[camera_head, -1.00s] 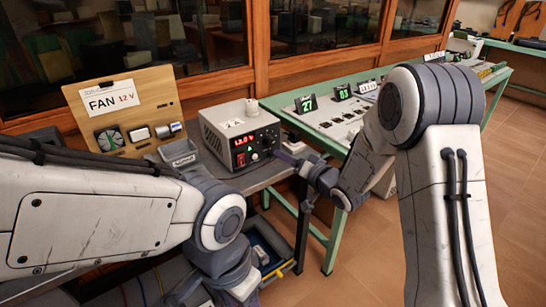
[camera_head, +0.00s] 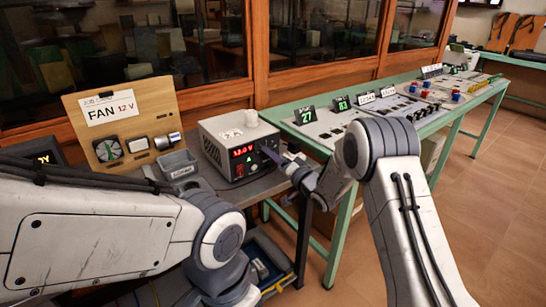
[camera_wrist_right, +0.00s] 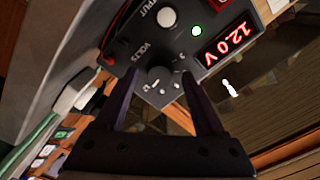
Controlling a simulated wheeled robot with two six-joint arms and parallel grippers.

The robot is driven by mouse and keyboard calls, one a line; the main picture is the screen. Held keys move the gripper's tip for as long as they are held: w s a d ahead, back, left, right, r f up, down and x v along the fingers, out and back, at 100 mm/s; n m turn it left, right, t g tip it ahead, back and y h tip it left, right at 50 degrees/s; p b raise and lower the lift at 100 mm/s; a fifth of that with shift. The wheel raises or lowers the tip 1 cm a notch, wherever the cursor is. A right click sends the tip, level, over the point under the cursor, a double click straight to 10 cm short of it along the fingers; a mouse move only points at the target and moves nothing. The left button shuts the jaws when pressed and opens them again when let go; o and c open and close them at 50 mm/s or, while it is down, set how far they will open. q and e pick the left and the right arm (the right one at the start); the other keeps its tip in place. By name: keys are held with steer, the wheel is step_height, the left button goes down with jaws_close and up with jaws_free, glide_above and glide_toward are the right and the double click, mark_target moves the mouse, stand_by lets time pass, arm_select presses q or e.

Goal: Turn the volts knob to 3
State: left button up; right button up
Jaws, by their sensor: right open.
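The power supply (camera_head: 215,140) is a grey box with a dark front panel and a lit red display (camera_head: 243,152). In the right wrist view the display (camera_wrist_right: 228,45) reads 12.0 V. The volts knob (camera_wrist_right: 160,76) is a small round knob beside the VOLTS label. My right gripper (camera_wrist_right: 158,78) is open, with one finger on each side of the volts knob; I cannot tell whether they touch it. In the head view my right gripper (camera_head: 274,156) is at the right part of the front panel. My left arm crosses the lower left; its gripper is not visible.
A wooden FAN 12 V board (camera_head: 128,115) and a grey bin (camera_head: 178,165) stand left of the supply. A green table (camera_head: 400,105) with number signs is behind, at right.

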steer(key=shift+w+a, duration=0.1)
steer(key=shift+w, duration=0.05)
jaws_close()
